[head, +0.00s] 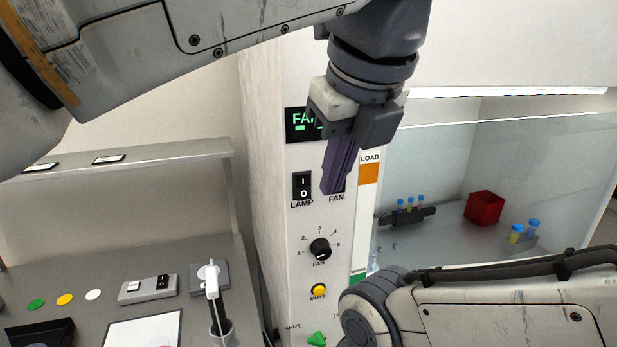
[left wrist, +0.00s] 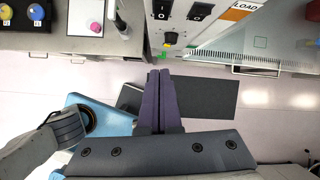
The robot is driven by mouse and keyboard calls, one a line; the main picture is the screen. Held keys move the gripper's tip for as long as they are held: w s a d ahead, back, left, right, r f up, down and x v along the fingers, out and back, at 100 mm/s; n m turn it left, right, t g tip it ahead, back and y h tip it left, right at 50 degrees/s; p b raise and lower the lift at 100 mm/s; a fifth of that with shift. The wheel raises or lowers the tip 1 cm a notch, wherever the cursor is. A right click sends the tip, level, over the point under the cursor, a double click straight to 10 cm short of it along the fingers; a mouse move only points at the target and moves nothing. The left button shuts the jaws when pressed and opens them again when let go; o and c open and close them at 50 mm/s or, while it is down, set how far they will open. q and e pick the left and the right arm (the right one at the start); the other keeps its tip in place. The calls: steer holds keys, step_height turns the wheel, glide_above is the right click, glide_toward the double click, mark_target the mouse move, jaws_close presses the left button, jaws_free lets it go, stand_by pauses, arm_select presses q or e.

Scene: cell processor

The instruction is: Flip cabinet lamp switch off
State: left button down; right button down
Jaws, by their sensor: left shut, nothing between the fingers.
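The cabinet's lamp switch (head: 302,186) is a black rocker marked I above and O below, over the LAMP label on the white control panel. Which side is pressed in is hard to tell. My left gripper (head: 331,188) is shut and empty, its dark purple fingers pointing down in front of the panel. Its tips overlap the fan switch (head: 341,184) just right of the lamp switch and hide most of it; contact cannot be told. In the left wrist view the shut fingers (left wrist: 159,74) point toward the panel, and the lamp switch (left wrist: 162,9) is at the top edge. My right gripper is out of sight.
The panel also has a green-lit display (head: 298,121), a fan knob (head: 320,248) and a yellow mute button (head: 318,290). A glass-fronted cabinet at right holds a red box (head: 484,208) and tube racks. My right arm crosses the lower right. A grey bench (head: 75,268) stands left.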

mark_target(310, 189)
arm_select(q)
step_height(310, 189, up, 4)
steer(key=shift+a+f+m+t, duration=0.1)
steer(key=shift+m+t, duration=0.2)
steer(key=shift+m, duration=0.7)
steer(key=shift+f, duration=0.1)
steer(key=x, duration=0.4)
steer(key=w+x, duration=0.1)
steer(key=x, duration=0.2)
steer(key=r+x, duration=0.1)
steer(key=x, duration=0.3)
steer(key=shift+w+a+f+p, duration=0.3)
steer(key=shift+w+a, duration=0.15)
steer(key=shift+w+a+f, duration=0.15)
steer(key=shift+w+f, duration=0.1)
steer(key=shift+w, duration=0.35)
